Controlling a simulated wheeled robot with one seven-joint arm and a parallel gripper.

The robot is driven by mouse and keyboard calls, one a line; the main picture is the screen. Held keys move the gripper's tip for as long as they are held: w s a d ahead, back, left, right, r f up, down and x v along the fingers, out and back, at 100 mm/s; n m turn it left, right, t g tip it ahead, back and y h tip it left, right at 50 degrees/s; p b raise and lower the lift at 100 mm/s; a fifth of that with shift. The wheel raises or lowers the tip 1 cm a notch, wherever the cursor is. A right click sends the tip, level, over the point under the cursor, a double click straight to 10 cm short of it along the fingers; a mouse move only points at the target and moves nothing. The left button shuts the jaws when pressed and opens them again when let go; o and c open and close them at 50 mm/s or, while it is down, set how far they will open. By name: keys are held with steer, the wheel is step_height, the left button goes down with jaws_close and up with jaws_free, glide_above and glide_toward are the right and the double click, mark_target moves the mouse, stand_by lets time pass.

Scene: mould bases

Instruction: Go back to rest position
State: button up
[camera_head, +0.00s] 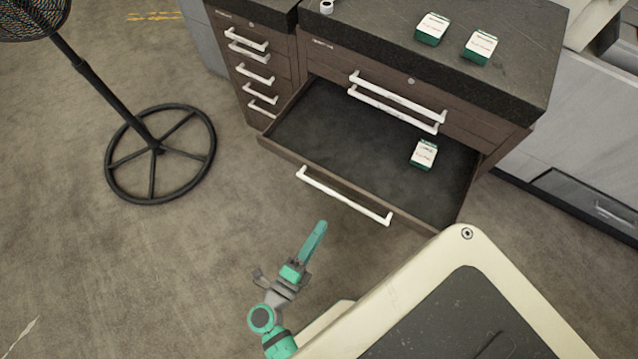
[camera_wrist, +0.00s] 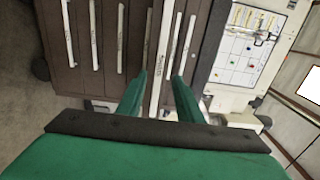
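My gripper (camera_head: 314,232) is in front of the open drawer, left of its white handle (camera_head: 343,195) in the head view and apart from it. In the wrist view my gripper's two green fingers (camera_wrist: 160,78) stand apart with a gap between them and nothing held. The bottom drawer (camera_head: 300,125) of the brown cabinet is pulled out. A green and white box (camera_head: 424,155) lies inside it, toward the right.
Two more green and white boxes (camera_head: 432,28) (camera_head: 480,46) and a small white roll (camera_head: 326,7) are on the dark cabinet top. A black fan stand (camera_head: 155,148) is on the floor at left. Floor between the fan and drawer is clear.

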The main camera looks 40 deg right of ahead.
stand_by(0.3)
steer(key=s+a+r+n+t+y, duration=0.2)
steer(key=a+r+n+t+y, duration=0.8)
steer(key=n, duration=0.7)
steer(key=s+a+r+n+g+y, duration=0.1)
steer(key=s+a+n+y, duration=0.3)
steer(key=n, duration=1)
steer(key=shift+s+a+r+n+g+y, duration=0.3)
steer(key=shift+s+y, duration=0.45)
steer(key=shift+y, duration=0.55)
steer(key=shift+f, duration=0.1)
